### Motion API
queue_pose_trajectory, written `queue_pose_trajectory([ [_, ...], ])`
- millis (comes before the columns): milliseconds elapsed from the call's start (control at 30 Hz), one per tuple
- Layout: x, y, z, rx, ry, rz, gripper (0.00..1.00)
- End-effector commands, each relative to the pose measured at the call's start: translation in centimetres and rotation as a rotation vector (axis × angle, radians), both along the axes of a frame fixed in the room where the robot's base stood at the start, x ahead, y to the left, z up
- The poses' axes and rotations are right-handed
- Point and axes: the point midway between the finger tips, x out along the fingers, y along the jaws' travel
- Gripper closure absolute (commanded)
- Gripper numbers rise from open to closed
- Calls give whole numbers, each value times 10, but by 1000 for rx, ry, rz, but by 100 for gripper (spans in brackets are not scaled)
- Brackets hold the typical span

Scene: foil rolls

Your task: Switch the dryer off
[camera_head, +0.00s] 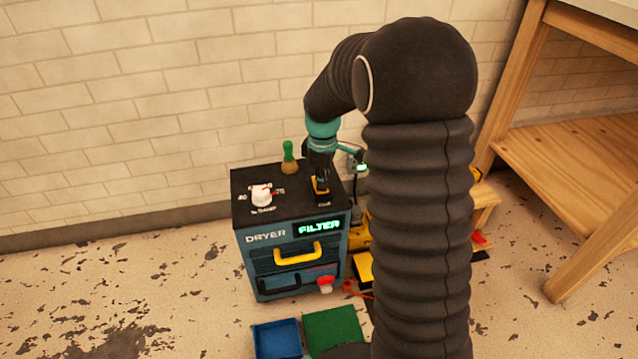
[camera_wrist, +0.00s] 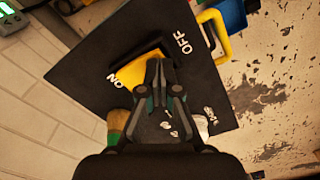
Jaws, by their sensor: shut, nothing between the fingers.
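The dryer (camera_head: 262,246) is a dark box with a teal front, standing on the floor against the wall. Its front display (camera_head: 319,227) glows "FILTER". A yellow switch (camera_wrist: 136,72) sits on its black top between the words ON and OFF; it also shows in the head view (camera_head: 320,194). My gripper (camera_wrist: 158,64) is shut and empty, pointing down at the switch. Its fingertips overlap the switch's edge in the wrist view and partly hide it. I cannot tell whether they touch it or which side is pressed.
A white dial (camera_head: 262,195) and a green-handled brush (camera_head: 289,160) are on the dryer top. A yellow handle (camera_head: 300,253) sticks out in front. Blue (camera_head: 277,340) and green (camera_head: 334,330) bins stand on the floor before it. A wooden bench (camera_head: 570,160) is at right.

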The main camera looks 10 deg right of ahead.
Motion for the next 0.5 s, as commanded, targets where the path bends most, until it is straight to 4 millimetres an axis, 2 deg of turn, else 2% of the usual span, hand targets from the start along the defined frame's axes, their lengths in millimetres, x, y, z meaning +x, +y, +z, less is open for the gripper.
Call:
queue_pose_trajectory([
  [233,0,0,-5,0,0,0,100],
  [500,0,0,5,0,0,0,100],
])
